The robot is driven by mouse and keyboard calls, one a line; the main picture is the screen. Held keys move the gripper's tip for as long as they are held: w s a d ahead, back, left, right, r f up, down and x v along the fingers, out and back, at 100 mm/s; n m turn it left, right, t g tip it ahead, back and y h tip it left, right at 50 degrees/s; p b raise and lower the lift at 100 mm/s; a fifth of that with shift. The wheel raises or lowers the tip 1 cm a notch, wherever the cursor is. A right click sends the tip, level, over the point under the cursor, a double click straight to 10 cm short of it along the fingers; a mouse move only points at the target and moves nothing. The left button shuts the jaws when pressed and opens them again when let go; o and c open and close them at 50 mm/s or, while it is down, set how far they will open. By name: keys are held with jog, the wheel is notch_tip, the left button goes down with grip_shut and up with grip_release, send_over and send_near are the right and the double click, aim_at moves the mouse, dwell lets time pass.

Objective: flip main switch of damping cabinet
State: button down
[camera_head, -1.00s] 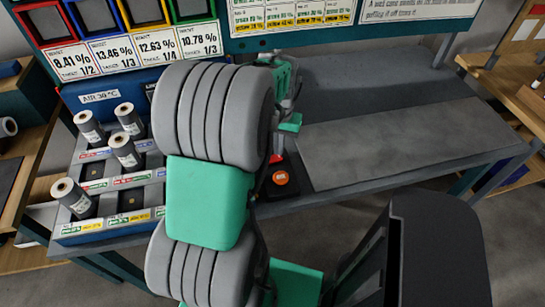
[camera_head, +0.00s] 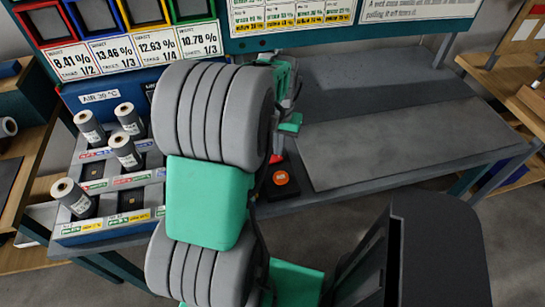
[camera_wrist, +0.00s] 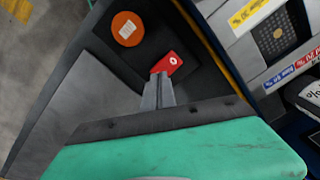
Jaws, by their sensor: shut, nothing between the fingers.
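The damping cabinet (camera_head: 128,87) is blue, with an "AIR 30 °C" label and rolls standing in its slots, left of my arm in the head view. A small red piece with a white mark, which looks like the switch (camera_wrist: 169,62), sits on a dark surface in the wrist view; a bit of red also shows beside my arm in the head view (camera_head: 276,158). My gripper (camera_wrist: 160,77) is shut and empty, its fingertips at the near edge of the red piece. I cannot tell whether they touch it. In the head view my arm hides most of the gripper.
A round orange label or button (camera_wrist: 127,29) lies beside the red piece, also visible in the head view (camera_head: 281,178). Several grey rolls (camera_head: 122,150) stand in the cabinet. The grey bench top (camera_head: 400,145) to the right is clear. Display panels rise behind.

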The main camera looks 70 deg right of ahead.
jog(key=shift+f+b, duration=0.65)
jog(key=shift+f, duration=0.45)
dwell(0.4)
jog(key=shift+a, duration=0.1)
jog(key=shift+r+p, duration=2.6)
jog(key=shift+r, duration=0.95)
